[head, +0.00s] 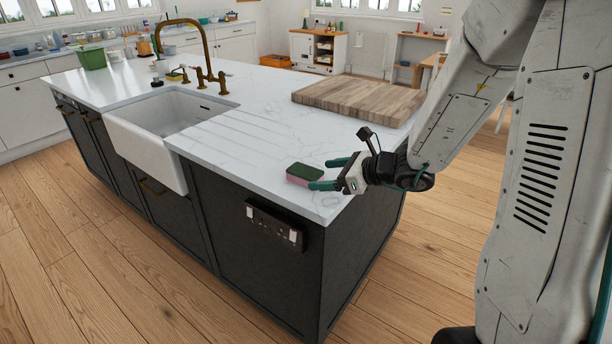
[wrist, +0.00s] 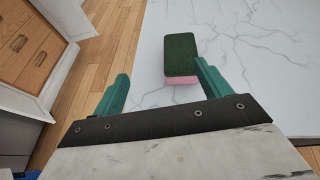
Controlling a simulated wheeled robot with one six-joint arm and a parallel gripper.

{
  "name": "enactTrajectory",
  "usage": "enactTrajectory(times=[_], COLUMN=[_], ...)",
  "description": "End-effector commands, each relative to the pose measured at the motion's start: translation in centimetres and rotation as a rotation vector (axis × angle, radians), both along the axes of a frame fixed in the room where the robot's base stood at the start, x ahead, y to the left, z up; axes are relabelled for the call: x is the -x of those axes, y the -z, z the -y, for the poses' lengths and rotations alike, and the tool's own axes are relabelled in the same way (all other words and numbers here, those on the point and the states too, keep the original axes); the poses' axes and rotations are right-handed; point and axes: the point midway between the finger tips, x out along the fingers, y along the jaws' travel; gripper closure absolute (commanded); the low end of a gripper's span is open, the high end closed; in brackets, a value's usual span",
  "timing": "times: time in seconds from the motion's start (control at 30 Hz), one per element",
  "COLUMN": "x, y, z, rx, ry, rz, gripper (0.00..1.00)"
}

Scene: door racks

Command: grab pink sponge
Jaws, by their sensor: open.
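The pink sponge (head: 303,174) has a dark green top and lies on the white marble counter near its front right corner. It also shows in the wrist view (wrist: 181,60), ahead of the fingers and nearer the right one. My gripper (head: 328,174) is open, with its teal fingers pointing left toward the sponge. In the wrist view my gripper (wrist: 160,85) has a wide empty gap between the fingertips. The right fingertip is close beside the sponge's right side; whether it touches cannot be told.
A wooden chopping board (head: 358,99) lies behind on the counter (head: 255,140). A white sink (head: 150,140) with a brass tap (head: 200,72) is at the left. A socket panel (head: 273,224) is on the island's dark side. The marble around the sponge is clear.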

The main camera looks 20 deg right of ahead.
Motion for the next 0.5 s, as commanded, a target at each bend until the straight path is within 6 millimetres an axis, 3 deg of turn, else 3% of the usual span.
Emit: enactTrajectory(times=[0.17, 0.5], x=[-1.5, -4.1], y=[1.7, 2.9], z=[1.4, -0.2], rx=[-0.057, -0.058], ry=[0.104, 0.108], rz=[-0.043, -0.043], gripper=[0.24, 0.24])
